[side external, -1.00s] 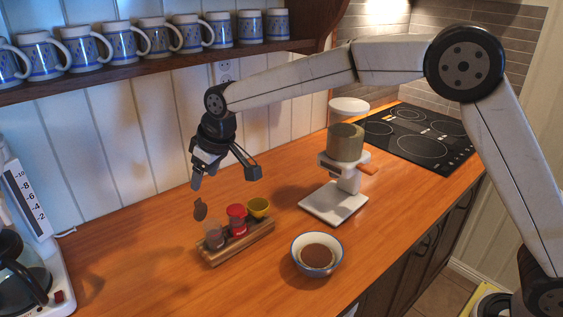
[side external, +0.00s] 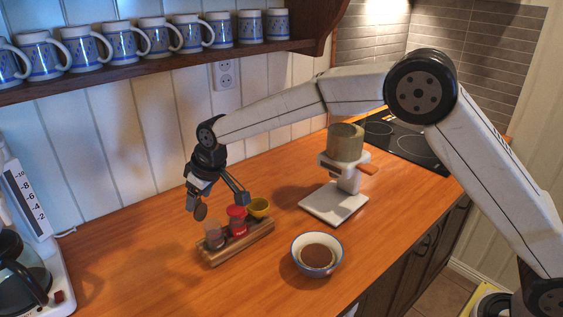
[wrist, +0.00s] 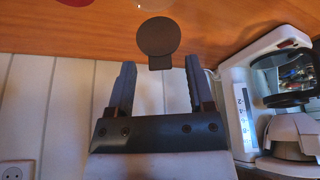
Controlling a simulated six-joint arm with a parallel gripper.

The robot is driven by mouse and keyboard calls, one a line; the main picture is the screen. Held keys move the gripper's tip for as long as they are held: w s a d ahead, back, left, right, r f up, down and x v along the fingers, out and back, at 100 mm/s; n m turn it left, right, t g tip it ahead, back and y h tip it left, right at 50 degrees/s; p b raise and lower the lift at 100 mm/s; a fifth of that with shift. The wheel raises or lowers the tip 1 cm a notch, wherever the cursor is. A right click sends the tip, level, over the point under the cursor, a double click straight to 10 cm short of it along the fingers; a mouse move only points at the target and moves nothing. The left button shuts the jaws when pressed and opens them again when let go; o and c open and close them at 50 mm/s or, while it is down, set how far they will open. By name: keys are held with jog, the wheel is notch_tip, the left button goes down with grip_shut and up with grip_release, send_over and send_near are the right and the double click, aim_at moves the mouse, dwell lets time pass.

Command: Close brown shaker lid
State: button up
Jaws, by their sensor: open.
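The brown shaker (side external: 214,236) stands at the left end of a wooden rack (side external: 237,243). Its round brown lid (side external: 201,212) stands up open above and beside the shaker. In the wrist view the lid (wrist: 159,38) shows as a dark disc with a small tab, ahead of and between the fingertips. My gripper (side external: 217,203) is open and points down just above the rack, one finger close to the lid and the other near the red shaker. In the wrist view both fingers (wrist: 159,78) are apart with nothing held between them. Contact with the lid cannot be told.
A red shaker (side external: 237,219) and a yellow one (side external: 259,208) share the rack. A bowl with brown contents (side external: 317,256) stands to the right, a white stand with a pot (side external: 345,143) behind it. A coffee maker (side external: 38,262) is at left. Mugs line the shelf above.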

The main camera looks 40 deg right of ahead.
grip_shut()
jog(key=shift+s, duration=0.2)
jog(key=shift+s+d+f+t+y, duration=0.1)
jog(key=shift+s+d+t+y, duration=0.2)
jog(key=shift+t, duration=0.35)
jog(key=shift+s+d+f+t+y, duration=0.1)
jog(key=shift+s+t+y, duration=0.3)
jog(key=shift+t, duration=0.25)
grip_release()
jog(key=shift+r, duration=0.15)
